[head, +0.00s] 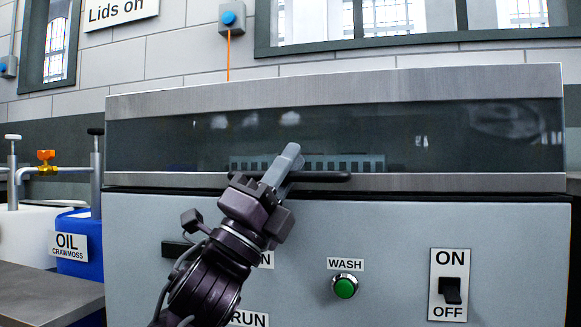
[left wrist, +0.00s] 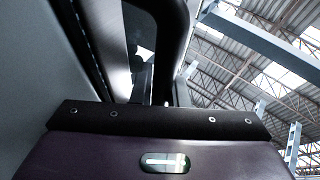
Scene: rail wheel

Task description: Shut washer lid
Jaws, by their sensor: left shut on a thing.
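The washer lid (head: 450,182) is a steel frame with a dark window, lying low across the top of the grey washer body (head: 400,225). A thin dark line runs between the lid's lower edge and the body; I cannot tell whether the lid is fully seated. A black bar handle (head: 322,177) is on the lid's lower front. My left gripper (head: 282,168) is shut on the handle near its left end. In the left wrist view the black handle (left wrist: 168,40) stands large beyond the gripper's purple body. My right gripper is not in view.
The washer front has a green WASH button (head: 345,287) and an ON/OFF switch (head: 451,290). A blue OIL container (head: 78,262) and pipes with an orange valve (head: 46,160) stand at left. A grey table edge (head: 50,290) is at lower left.

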